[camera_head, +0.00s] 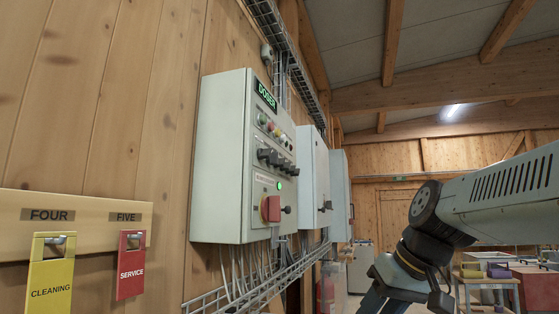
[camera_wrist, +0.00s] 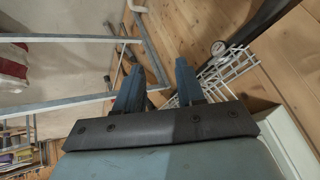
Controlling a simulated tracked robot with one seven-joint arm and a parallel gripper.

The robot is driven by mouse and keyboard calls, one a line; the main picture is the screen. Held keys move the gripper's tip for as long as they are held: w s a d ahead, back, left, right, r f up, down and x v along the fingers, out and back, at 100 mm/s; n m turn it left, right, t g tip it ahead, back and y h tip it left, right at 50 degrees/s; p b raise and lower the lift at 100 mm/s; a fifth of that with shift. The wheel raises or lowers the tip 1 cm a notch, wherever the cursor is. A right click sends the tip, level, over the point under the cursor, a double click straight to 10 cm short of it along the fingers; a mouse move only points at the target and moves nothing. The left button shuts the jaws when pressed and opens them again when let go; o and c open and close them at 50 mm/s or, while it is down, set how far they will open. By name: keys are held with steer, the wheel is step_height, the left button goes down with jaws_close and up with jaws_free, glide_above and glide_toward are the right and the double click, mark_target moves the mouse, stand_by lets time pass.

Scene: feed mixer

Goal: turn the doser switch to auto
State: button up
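The doser cabinet (camera_head: 218,160) is a pale grey box on the wooden wall in the head view, with a lit green DOSER sign (camera_head: 266,94). Its front has a row of coloured buttons and lamps, a row of black rotary switches (camera_head: 275,160), a green lamp (camera_head: 280,186) and a red main switch (camera_head: 271,208). The switch labels and positions are too small to read. My gripper (camera_wrist: 158,82) shows in the wrist view with its two fingers apart and nothing between them. The cabinet is not recognisable in that view, and my arm is right of it in the head view.
More grey cabinets (camera_head: 315,180) hang behind the doser cabinet. A wire cable tray (camera_head: 265,285) runs below. At left, a tag board holds a yellow CLEANING tag (camera_head: 50,288) and a red SERVICE tag (camera_head: 131,268). The wrist view shows a metal frame (camera_wrist: 60,39) and white wire rack (camera_wrist: 225,70).

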steer(key=w+a+r+n+t+y, duration=0.1)
steer(key=w+a+r+n+y, duration=0.15)
steer(key=w+r, duration=0.55)
steer(key=w+a+r+n+y, duration=0.1)
steer(key=w+r+n+y, duration=0.3)
steer(key=r, duration=0.7)
steer(key=n+y, duration=0.5)
steer(key=y, duration=0.1)
glide_toward(274, 159)
steer(key=x, duration=0.8)
steer(key=shift+w+r, duration=0.3)
steer(key=shift+w, duration=0.1)
jaws_close()
